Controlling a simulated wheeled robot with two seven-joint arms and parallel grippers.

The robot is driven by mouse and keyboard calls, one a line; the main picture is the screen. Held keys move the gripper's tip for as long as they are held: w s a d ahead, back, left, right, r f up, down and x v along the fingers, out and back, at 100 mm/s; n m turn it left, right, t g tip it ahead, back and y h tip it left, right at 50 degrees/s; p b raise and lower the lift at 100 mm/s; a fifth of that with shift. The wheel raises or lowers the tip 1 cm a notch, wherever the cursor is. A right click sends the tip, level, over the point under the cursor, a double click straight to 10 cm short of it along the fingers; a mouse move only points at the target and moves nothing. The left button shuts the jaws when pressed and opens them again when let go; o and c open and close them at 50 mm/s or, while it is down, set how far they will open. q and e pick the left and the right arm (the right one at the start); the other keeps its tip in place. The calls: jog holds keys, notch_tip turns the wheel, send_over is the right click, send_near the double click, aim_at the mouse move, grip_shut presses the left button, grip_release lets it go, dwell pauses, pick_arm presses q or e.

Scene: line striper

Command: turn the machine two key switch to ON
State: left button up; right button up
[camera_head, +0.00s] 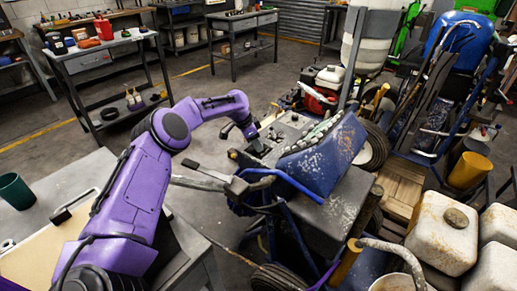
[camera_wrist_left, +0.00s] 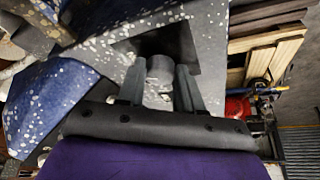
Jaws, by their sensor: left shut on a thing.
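The line striper (camera_head: 335,155) stands in the middle of the head view, with a scuffed, speckled blue cover and a grey control panel. My left gripper (camera_head: 258,148) reaches down to the left part of this panel. In the left wrist view its two fingers (camera_wrist_left: 160,88) stand on either side of a short grey round key switch (camera_wrist_left: 159,68), and they are shut on it. The switch sits on a dark square plate (camera_wrist_left: 178,42). Its marks and its ON or OFF setting cannot be read. The switch is hidden by the gripper in the head view. My right gripper is not in view.
A handlebar (camera_head: 200,180) of the machine passes just below my left arm. White jugs (camera_head: 443,232) and a yellow bucket (camera_head: 470,170) stand at the right. A grey table (camera_head: 60,190) with a green cup (camera_head: 16,191) is at the left. Open floor (camera_head: 190,125) lies behind my arm.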

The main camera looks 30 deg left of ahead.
pick_arm(q)
jog(key=shift+w+r+m+b, duration=0.15)
jog(key=shift+m+b, duration=0.15)
jog(key=shift+m, duration=0.3)
jog(key=o, duration=1)
jog(key=shift+d, duration=0.1)
jog(key=shift+o, duration=0.2)
jog(key=v, duration=1)
jog(key=shift+r, duration=0.1)
jog(key=x, duration=1)
jog(key=shift+f, duration=0.25)
